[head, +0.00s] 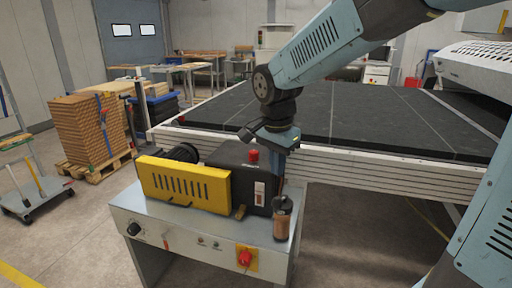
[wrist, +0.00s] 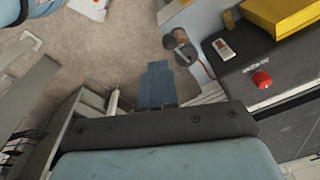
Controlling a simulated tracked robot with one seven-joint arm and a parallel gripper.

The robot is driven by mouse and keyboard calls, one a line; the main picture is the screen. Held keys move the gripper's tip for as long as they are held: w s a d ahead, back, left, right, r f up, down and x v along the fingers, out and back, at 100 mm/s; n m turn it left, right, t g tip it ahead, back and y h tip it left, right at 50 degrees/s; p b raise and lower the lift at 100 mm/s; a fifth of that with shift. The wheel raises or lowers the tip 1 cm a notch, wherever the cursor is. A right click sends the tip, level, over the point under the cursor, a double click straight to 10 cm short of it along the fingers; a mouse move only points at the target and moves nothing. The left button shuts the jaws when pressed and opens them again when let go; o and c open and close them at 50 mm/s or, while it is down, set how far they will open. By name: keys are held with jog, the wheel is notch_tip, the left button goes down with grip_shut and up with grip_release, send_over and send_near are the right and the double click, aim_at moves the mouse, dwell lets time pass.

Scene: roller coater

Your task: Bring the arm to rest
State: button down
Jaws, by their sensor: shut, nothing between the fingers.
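My arm reaches in from the upper right in the head view, bent at the wrist over a small machine cabinet. My gripper (head: 279,182) points down beside the black box on the cabinet, close to a brown can (head: 283,218). In the wrist view the blue fingers of my gripper (wrist: 158,66) lie together with nothing between them. The can also shows in the wrist view (wrist: 181,48), just right of the fingertips and apart from them there. In the head view the fingertips overlap the can's top, so their gap is hard to judge.
The cabinet (head: 190,228) carries a yellow guard (head: 184,186) and a black box (head: 228,170) with a red button (head: 253,156). A long dark conveyor table (head: 350,112) stands behind. A stacked pallet (head: 85,130) is at left. Floor between them is clear.

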jog(key=s+d+r+n+t, duration=0.4)
jog(key=s+d+n, duration=0.5)
jog(key=s+d, duration=0.5)
jog(key=shift+d+r+y, duration=0.3)
jog(key=shift+d+r, duration=0.55)
jog(key=shift+r, duration=0.35)
jog(key=shift+w, duration=0.1)
